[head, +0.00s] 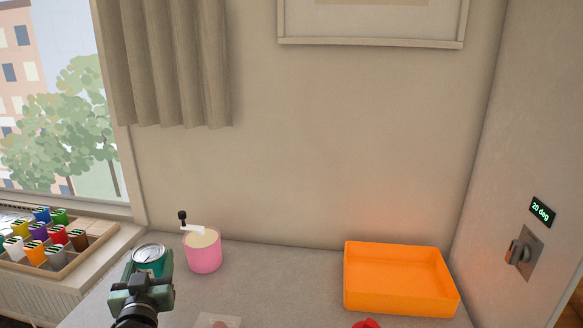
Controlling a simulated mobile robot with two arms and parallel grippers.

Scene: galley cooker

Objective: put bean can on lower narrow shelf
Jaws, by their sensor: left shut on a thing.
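A teal can with a silver lid (149,256), which I take to be the bean can, is upright at the left end of the grey counter. My left gripper (147,274) is shut on it from the near side and hides its lower part. I cannot tell whether the can touches the counter. The lower narrow shelf does not show in this view. My right gripper is not in view.
A pink pot with a handle (203,252) stands close to the right of the can. An orange tray (400,292) is at the right. A divided box (60,272) of colourful items is by the window. A red thing (366,323) shows at the bottom edge. The middle back counter is clear.

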